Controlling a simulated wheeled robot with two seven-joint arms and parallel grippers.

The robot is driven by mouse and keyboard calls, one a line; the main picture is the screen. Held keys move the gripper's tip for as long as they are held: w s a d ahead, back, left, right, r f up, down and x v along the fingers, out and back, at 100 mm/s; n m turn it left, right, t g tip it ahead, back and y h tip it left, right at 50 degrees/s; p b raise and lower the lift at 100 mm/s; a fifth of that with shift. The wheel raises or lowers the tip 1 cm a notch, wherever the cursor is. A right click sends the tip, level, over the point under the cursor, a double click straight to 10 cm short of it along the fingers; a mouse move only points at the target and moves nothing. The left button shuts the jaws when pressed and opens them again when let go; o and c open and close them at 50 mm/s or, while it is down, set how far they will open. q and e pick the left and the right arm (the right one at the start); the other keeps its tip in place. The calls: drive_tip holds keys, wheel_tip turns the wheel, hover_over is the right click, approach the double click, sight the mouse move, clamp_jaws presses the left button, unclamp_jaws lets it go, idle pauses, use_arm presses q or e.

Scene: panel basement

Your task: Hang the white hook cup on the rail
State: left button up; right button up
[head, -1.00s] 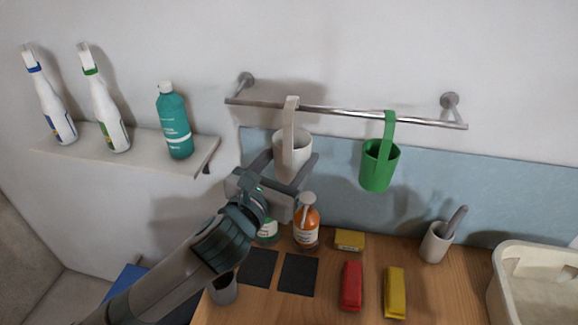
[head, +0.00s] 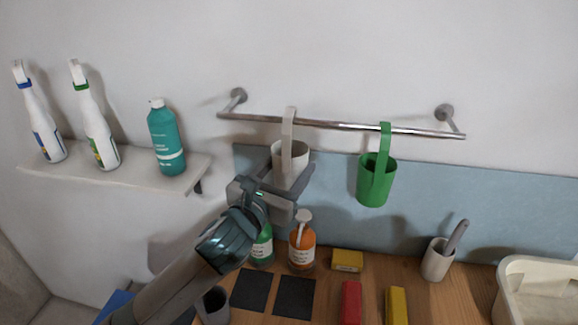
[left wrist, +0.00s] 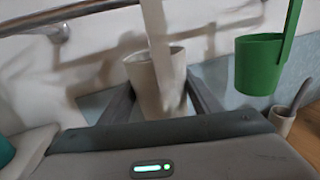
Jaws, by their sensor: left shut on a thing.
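The white hook cup (head: 289,157) is upright between the fingers of my left gripper (head: 284,178), which is shut on it. Its tall strap (head: 288,128) rises in front of the rail (head: 340,125), with its top a little above the bar. I cannot tell whether the hook is over the bar or only in front of it. In the left wrist view the cup (left wrist: 157,82) sits between the two fingers (left wrist: 160,98), and the rail (left wrist: 60,18) runs at the upper left. My right gripper is not in view.
A green cup (head: 375,180) hangs on the rail to the right. Below stand an orange bottle (head: 302,245) and a green bottle (head: 262,247). A shelf (head: 120,175) with several bottles is at the left. A grey holder (head: 437,258) and a pale bin (head: 540,285) are at the right.

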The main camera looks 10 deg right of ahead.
use_arm(q)
drive_tip(key=shift+f, duration=0.45)
drive_tip(key=o, duration=1.1)
drive_tip(key=shift+o, duration=0.2)
drive_tip(key=v, duration=1.7)
drive_tip(key=shift+s+p, duration=0.2)
drive_tip(key=shift+p, duration=0.15)
